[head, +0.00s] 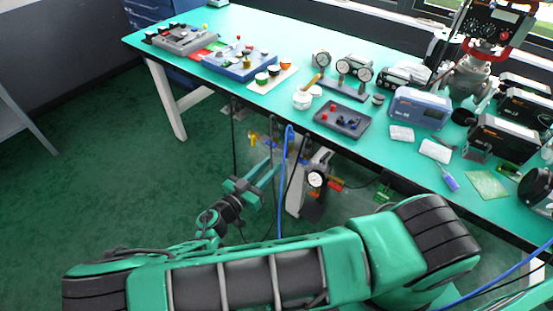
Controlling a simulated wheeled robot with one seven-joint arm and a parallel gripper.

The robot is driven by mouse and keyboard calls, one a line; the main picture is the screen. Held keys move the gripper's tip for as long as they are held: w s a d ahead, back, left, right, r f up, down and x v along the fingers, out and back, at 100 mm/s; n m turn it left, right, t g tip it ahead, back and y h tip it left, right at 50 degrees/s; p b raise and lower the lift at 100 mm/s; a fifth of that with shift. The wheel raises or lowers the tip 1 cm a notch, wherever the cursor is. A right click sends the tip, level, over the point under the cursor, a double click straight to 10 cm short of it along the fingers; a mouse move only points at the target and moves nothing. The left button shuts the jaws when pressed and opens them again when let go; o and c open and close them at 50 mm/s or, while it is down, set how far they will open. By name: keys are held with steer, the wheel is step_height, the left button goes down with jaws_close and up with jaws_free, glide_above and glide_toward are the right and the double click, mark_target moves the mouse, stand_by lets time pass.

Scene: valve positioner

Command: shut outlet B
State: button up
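Below the near edge of the bench, in the head view, a cluster of small fittings hangs with hoses. It has a yellow handle (252,139) at its left, a round white-faced gauge (316,180) and a red handle (336,184). I can read no outlet letters, so I cannot tell which fitting is outlet B or how it is set. My gripper (262,172), green and dark, points up toward the cluster and is a little below the yellow handle. It is too small and cluttered to tell whether its fingers are apart or touch anything.
The green-topped bench (290,40) carries instruments, gauges and a dark tray (342,119). A blue hose (284,170) and black cables hang close to my gripper. A white bench leg (167,100) stands at the left. The green floor (90,180) at the left is clear.

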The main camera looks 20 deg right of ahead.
mark_target(286, 152)
steer(key=shift+v, duration=1.9)
steer(key=shift+d+f, duration=0.15)
steer(key=shift+s, duration=0.15)
steer(key=x, duration=1)
steer(key=shift+w+d, duration=0.25)
jaws_close()
